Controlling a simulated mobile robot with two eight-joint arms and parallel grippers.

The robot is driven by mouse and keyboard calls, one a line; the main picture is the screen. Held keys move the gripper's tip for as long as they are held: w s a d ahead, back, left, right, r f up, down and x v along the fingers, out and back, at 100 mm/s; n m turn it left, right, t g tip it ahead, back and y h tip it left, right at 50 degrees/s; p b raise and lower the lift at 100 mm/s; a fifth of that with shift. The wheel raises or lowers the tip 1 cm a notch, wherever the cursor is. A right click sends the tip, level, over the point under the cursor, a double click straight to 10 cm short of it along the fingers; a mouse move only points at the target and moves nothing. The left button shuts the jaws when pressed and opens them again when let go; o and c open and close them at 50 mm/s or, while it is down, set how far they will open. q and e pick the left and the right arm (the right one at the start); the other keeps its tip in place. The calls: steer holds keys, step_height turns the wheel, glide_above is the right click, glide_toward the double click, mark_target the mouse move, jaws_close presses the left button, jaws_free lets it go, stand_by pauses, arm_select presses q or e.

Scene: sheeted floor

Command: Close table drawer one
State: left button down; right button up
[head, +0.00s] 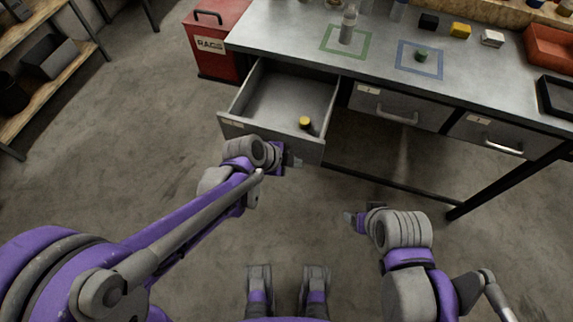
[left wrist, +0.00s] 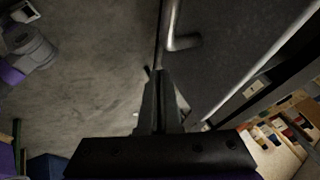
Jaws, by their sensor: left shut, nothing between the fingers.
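The table's leftmost drawer (head: 262,98) is pulled out, its inside showing from above with a small yellow-topped item (head: 305,122) in it. My left gripper (head: 294,161) is shut and empty, just in front of the drawer's front panel, low at its right part. In the left wrist view its closed fingers (left wrist: 160,82) point along the dark drawer front (left wrist: 225,45), near a metal bar handle (left wrist: 174,34); I cannot tell whether they touch it. My right gripper (head: 352,218) is off to the right, over the floor; its finger gap is unclear.
The middle drawer (head: 400,105) and right drawer (head: 495,133) are closed. The grey tabletop (head: 285,35) holds a bottle, small blocks and a red bin (head: 550,48). A red cabinet (head: 216,35) stands left of the table. The floor around the open drawer is clear.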

arm_select(q)
steer(key=shift+w+d+r, duration=0.1)
steer(key=shift+w+d, duration=0.1)
steer(key=shift+w, duration=0.45)
steer(key=shift+w+d, duration=0.15)
steer(key=shift+w, duration=0.45)
